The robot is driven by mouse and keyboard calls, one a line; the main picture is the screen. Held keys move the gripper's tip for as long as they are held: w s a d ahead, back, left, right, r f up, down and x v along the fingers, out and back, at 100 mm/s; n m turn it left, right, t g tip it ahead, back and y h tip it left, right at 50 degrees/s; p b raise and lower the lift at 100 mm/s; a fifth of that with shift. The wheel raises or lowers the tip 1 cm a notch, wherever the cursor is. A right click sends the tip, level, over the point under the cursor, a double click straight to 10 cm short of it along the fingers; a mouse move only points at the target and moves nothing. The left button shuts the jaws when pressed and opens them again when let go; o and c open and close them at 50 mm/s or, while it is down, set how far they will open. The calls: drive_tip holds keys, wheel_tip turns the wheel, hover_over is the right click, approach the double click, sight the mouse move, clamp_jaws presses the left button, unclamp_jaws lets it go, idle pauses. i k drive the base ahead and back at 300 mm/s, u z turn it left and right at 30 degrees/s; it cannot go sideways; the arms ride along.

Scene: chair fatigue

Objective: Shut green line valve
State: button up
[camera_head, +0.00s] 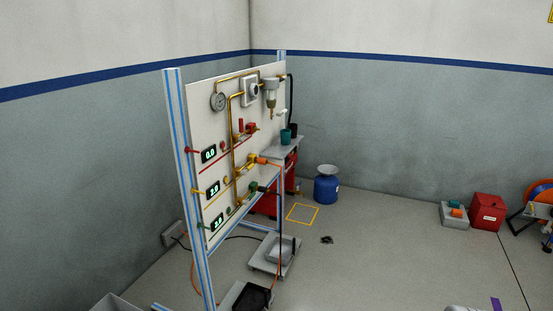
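A white upright panel (205,108) stands in a blue-striped frame, seen at an angle. It carries three coloured lines with valves and small displays. The green line is the lowest; its display (217,222) seems to read about 3.0, but the digits are small. A small green knob (229,211) sits to the right of that display, and a dark green fitting (254,187) sits at the line's right end. I cannot tell which part is the valve handle or how it is turned. The yellow line's display (213,189) and the red line's display (209,154) are above. My gripper is not in view.
An orange hose (271,162) and dark hoses hang by the panel. A blue canister (327,187) and a red cabinet (266,202) are behind. A red box (487,212) stands far right. The floor right of the panel is mostly clear.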

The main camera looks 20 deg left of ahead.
sight(250, 198)
drive_tip(key=u, duration=0.2)
drive_tip(key=i, duration=0.85)
drive_tip(key=u, duration=0.85)
drive_tip(key=i, duration=0.45)
drive_tip(key=u, duration=0.3)
